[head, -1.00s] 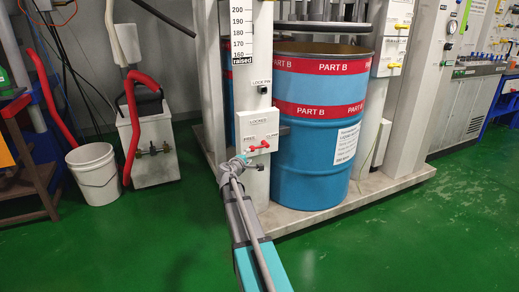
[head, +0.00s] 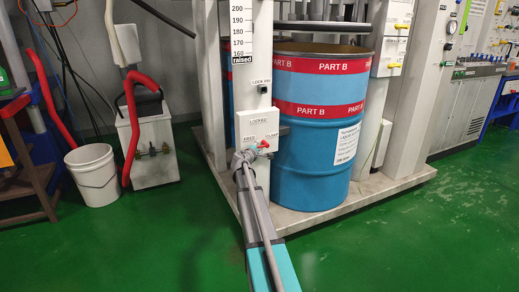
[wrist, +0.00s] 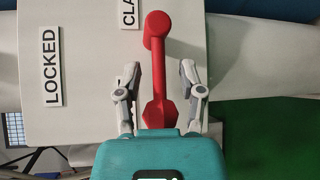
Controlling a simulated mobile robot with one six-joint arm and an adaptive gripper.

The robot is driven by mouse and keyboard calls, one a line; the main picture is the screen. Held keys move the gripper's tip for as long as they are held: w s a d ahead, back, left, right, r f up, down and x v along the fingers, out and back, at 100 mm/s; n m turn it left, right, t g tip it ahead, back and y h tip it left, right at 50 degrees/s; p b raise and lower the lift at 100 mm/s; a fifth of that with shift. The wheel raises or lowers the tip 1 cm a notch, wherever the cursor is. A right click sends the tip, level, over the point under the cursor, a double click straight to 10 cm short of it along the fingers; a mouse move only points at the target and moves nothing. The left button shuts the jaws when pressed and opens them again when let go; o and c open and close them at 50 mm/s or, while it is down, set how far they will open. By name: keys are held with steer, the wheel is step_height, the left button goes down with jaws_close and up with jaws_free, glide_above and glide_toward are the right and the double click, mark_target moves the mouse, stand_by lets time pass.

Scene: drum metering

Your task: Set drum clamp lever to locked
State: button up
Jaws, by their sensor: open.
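The red clamp lever (head: 263,144) sits on a pale panel (head: 257,119) on the post left of the blue drum (head: 305,165). The panel reads LOCKED at the top, FREE at left and CLAMP at right. The lever's visible end points toward CLAMP; my gripper (head: 244,157) hides its left part. In the wrist view, the lever (wrist: 158,70) runs lengthwise between the two fingers of my gripper (wrist: 157,82). The fingers are open, with a gap on each side of the lever. The LOCKED label (wrist: 51,66) is left of the lever there.
A LOCK PIN fitting (head: 262,89) is above the panel. The drum stands on a pale platform (head: 385,190) close right of the post. A white bucket (head: 93,175) and a box with a red hose (head: 150,150) are at left. The green floor in front is clear.

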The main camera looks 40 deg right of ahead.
jaws_close()
steer(key=shift+s+d, duration=0.1)
steer(key=shift+d, duration=0.55)
steer(key=shift+a, duration=0.35)
steer(key=shift+w+a, duration=0.25)
steer(key=shift+a, duration=0.4)
steer(key=shift+d+r+p, duration=0.1)
steer(key=shift+p, duration=0.2)
